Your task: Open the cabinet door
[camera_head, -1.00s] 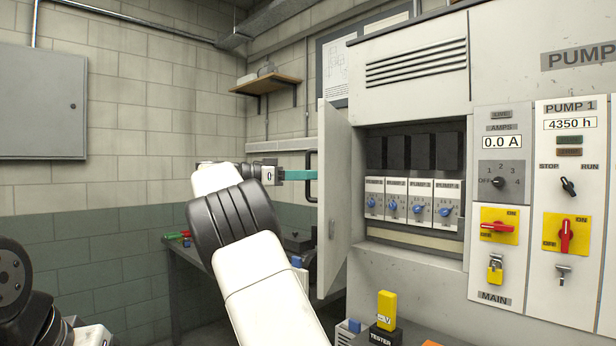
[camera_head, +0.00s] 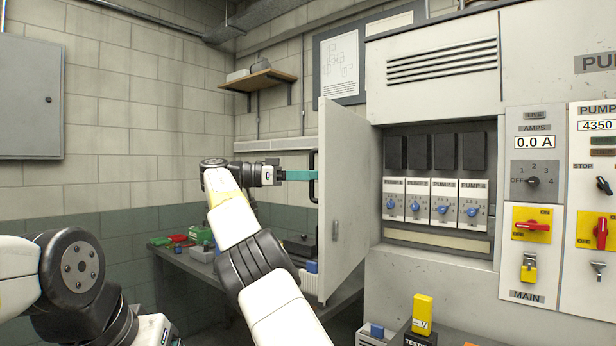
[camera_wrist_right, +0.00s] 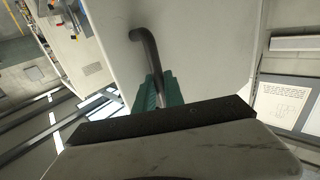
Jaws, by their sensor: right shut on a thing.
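The cabinet door (camera_head: 347,205) is a light grey panel hinged at the cabinet's left side. It stands swung well open, showing the cabinet inside (camera_head: 437,190) with several dials marked PUMP and black blocks above them. My right gripper (camera_head: 312,175), with teal fingers, is shut on the door's dark handle (camera_head: 312,160) on the outer face. In the right wrist view the teal fingers (camera_wrist_right: 160,92) close around the black bar handle (camera_wrist_right: 146,50).
A control panel with red and yellow switches (camera_head: 531,225) is right of the opening. A yellow tester (camera_head: 422,314) stands below the cabinet. A workbench (camera_head: 190,262) with small items and a wall shelf (camera_head: 260,80) are behind my right arm.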

